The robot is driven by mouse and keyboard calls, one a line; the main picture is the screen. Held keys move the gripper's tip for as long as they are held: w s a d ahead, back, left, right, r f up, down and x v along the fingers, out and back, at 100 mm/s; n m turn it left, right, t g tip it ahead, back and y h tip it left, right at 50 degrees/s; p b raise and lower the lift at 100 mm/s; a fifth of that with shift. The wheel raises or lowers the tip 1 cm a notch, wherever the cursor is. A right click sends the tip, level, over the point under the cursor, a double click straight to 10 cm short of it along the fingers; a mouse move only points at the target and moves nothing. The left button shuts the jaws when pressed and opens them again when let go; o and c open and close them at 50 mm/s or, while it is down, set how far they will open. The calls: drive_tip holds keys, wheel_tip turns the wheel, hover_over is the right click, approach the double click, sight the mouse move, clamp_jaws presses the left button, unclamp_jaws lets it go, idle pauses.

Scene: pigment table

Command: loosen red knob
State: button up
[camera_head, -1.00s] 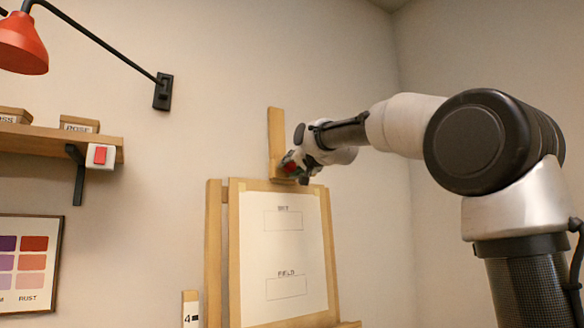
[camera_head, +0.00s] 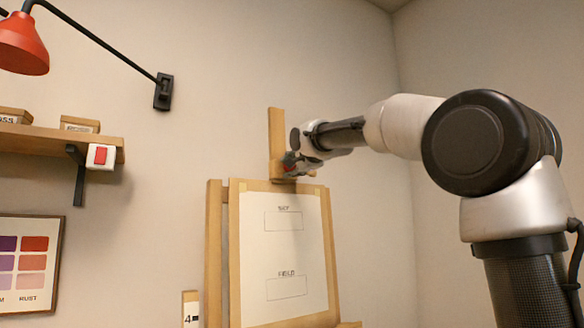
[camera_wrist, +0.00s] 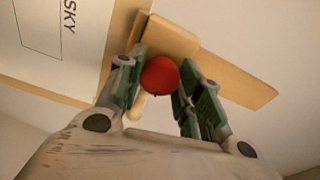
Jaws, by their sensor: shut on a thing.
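The red knob (camera_wrist: 160,75) sits on the wooden easel's top clamp block (camera_wrist: 165,35), in the middle of the wrist view. My gripper (camera_wrist: 159,82) is shut on the knob, with one green-padded finger on each side of it. In the head view my gripper (camera_head: 294,166) is at the easel's mast (camera_head: 276,130), just above the board, and it mostly hides the knob. A small pale wooden peg (camera_wrist: 136,106) shows beside the left finger in the wrist view.
The easel board holds a white sheet (camera_head: 284,250) marked SKY and FIELD, below my gripper. A wooden shelf (camera_head: 60,140) with a red switch (camera_head: 101,156) and a red lamp (camera_head: 24,45) are on the left wall. The wall right of the easel is bare.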

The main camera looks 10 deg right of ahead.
drive_tip(key=shift+m, duration=0.3)
drive_tip(key=o, duration=1)
drive_tip(key=shift+o, duration=0.2)
drive_tip(key=shift+s, duration=0.1)
drive_tip(key=v, duration=1.2)
